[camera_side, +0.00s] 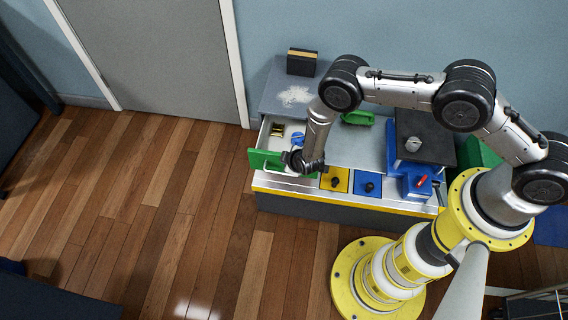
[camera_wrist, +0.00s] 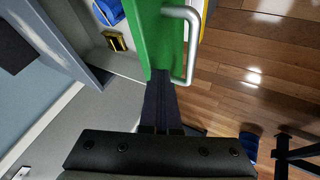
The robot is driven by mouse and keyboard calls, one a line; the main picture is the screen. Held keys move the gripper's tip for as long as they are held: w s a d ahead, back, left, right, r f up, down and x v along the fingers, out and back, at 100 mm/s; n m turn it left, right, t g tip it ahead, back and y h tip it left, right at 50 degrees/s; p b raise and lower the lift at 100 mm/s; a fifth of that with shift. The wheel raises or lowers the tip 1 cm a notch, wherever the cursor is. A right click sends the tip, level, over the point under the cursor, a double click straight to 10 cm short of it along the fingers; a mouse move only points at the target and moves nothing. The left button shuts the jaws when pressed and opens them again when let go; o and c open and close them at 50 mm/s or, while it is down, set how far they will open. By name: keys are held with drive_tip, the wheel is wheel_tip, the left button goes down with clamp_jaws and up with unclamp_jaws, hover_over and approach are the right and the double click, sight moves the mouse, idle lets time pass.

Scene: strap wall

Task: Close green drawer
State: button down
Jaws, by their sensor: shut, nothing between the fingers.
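My gripper (camera_side: 298,163) is at the near end of the green front. Its dark shut fingers (camera_wrist: 160,88) reach up to the end of the green panel and overlap it in the picture; I cannot tell whether they touch. Nothing is held.
Inside the drawer lie a gold-and-black item (camera_side: 277,130) and a blue item (camera_side: 298,139). On the counter are a black box (camera_side: 301,62), a green object (camera_side: 357,118) and a blue block (camera_side: 417,181). The wooden floor (camera_side: 150,190) to the left is clear.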

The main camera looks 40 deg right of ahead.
drive_tip(key=w+d, duration=1.1)
drive_tip(key=shift+w+d, duration=0.15)
